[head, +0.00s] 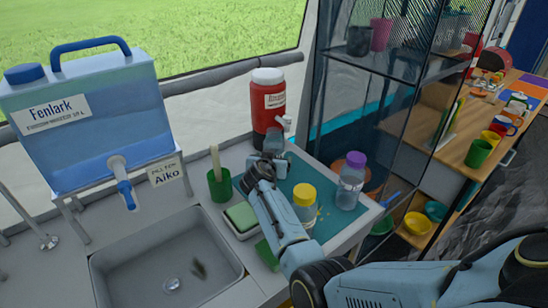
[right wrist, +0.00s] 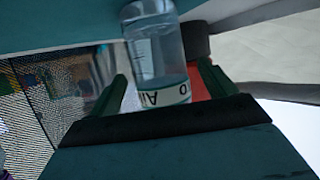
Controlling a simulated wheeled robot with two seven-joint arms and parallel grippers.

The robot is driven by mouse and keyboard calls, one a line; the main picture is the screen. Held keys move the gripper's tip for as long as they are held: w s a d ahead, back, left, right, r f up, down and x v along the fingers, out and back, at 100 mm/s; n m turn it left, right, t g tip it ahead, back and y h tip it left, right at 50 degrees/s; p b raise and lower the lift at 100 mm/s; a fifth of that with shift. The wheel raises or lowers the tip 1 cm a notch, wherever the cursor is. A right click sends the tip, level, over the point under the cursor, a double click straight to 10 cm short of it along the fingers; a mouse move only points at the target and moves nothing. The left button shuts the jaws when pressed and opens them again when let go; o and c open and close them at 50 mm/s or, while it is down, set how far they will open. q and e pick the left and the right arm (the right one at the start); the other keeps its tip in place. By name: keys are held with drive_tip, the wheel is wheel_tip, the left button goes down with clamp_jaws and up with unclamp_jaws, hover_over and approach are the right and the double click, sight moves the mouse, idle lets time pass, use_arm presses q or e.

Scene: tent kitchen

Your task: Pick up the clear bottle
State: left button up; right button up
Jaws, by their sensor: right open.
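A clear bottle (head: 275,138) stands on the teal mat (head: 322,223) in front of the red jug, partly hidden by my right gripper (head: 269,161). In the right wrist view the clear bottle (right wrist: 155,50) appears upside down, with a white label carrying dark letters. The open fingers of my right gripper (right wrist: 163,72) show on either side of it, with a visible gap at the left finger. My left gripper is not in view.
A purple-capped bottle (head: 350,182) and a yellow-capped jar (head: 304,203) stand on the mat by my right arm. The red jug (head: 267,110) is just behind. A green cup (head: 219,186), sponge (head: 240,217) and sink (head: 165,262) lie left. A mesh shelf (head: 400,100) stands right.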

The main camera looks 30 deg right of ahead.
drive_tip(key=shift+w+d+f, duration=0.1)
drive_tip(key=shift+w+d, duration=0.05)
drive_tip(key=c, duration=1)
drive_tip(key=shift+c, duration=0.6)
